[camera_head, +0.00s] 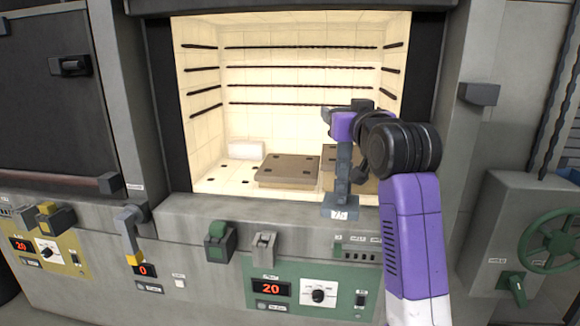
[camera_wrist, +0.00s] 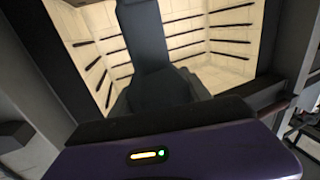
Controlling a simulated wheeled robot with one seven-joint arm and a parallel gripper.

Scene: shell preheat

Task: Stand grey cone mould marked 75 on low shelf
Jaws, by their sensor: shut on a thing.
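The grey cone mould marked 75 (camera_head: 341,190) hangs upright in my gripper (camera_head: 345,145), its wide labelled base downward, in front of the open furnace mouth. In the wrist view a dark grey upright shape (camera_wrist: 145,45) fills the middle, which looks like the held mould. My gripper is shut on the mould near its upper part; the fingertips are partly hidden by my wrist. A low brown slab shelf (camera_head: 288,171) lies on the chamber floor to the left of the mould. A second brown slab (camera_head: 329,158) is partly hidden behind the mould and my arm.
The lit chamber has pale brick walls with dark rods (camera_head: 300,75). A white block (camera_head: 245,149) stands at the back left. The grey sill (camera_head: 190,212) and dark side jambs (camera_head: 168,110) frame the opening. The top of the left slab is clear.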

